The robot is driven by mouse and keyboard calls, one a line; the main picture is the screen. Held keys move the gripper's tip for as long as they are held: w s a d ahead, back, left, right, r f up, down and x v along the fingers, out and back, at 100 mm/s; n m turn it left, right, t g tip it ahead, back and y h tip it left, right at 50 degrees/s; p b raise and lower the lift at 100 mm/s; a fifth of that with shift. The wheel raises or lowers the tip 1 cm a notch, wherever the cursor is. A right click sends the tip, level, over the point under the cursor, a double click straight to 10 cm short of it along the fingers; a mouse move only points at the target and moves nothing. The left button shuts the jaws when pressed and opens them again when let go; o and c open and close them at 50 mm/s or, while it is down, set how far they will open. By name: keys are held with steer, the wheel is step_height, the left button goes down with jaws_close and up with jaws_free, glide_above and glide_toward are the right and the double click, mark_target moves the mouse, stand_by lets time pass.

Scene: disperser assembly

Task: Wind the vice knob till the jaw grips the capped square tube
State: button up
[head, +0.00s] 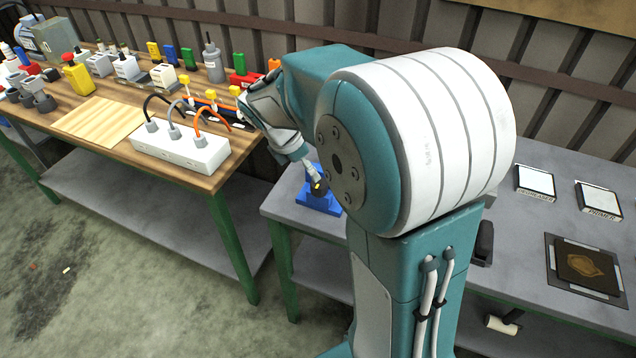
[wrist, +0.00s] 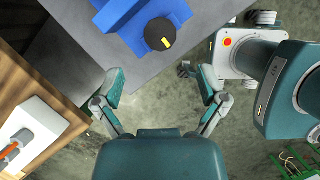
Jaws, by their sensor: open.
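The blue vice (head: 316,205) stands on the grey table near its left end, partly hidden by my arm in the head view. In the wrist view the vice (wrist: 128,14) is cut by the top edge. Its round black knob (wrist: 160,34) faces the table edge and bears a yellow mark; the knob also shows in the head view (head: 319,187). My gripper (wrist: 163,85) is open and empty, its two fingers spread wide, with the knob ahead of the gap between them. The fingers look apart from the knob. I cannot make out the capped square tube or the jaw.
A wooden bench (head: 190,178) on the left holds a white socket block (head: 180,153) with cables and several small parts. Labelled white pads (head: 535,180) and a dark tray (head: 585,266) lie on the grey table (head: 520,240) to the right. The floor between is open.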

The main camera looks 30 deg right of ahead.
steer(key=x, duration=0.8)
steer(key=shift+a+f, duration=0.1)
steer(key=shift+f, duration=0.05)
steer(key=shift+c, duration=0.3)
steer(key=c, duration=1.1)
